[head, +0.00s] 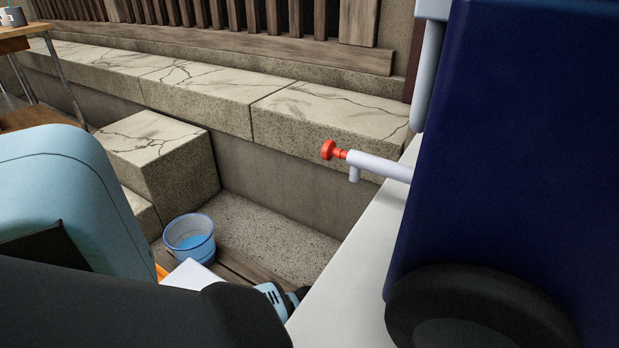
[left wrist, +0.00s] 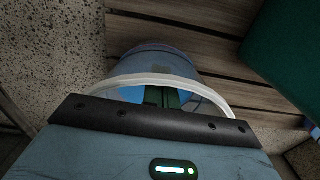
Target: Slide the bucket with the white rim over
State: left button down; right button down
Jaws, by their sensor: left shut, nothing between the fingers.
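In the left wrist view the bucket (left wrist: 158,62) lies just beyond my left gripper (left wrist: 165,97). The dark fingers are together and empty, overlapping the bucket's near side in the picture; I cannot tell whether they touch it. A white curved strip crosses in front, and I cannot tell what it belongs to. In the head view my left arm covers the lower left and I cannot make out its fingertips. My right gripper is not in view.
Stone steps (head: 160,145) and a long stone ledge (head: 200,85) border the bucket's left and back. A dark blue wheeled object (head: 490,150) and a white tap with a red knob (head: 330,150) stand at right. Gravelly floor (head: 275,225) is clear right of the bucket.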

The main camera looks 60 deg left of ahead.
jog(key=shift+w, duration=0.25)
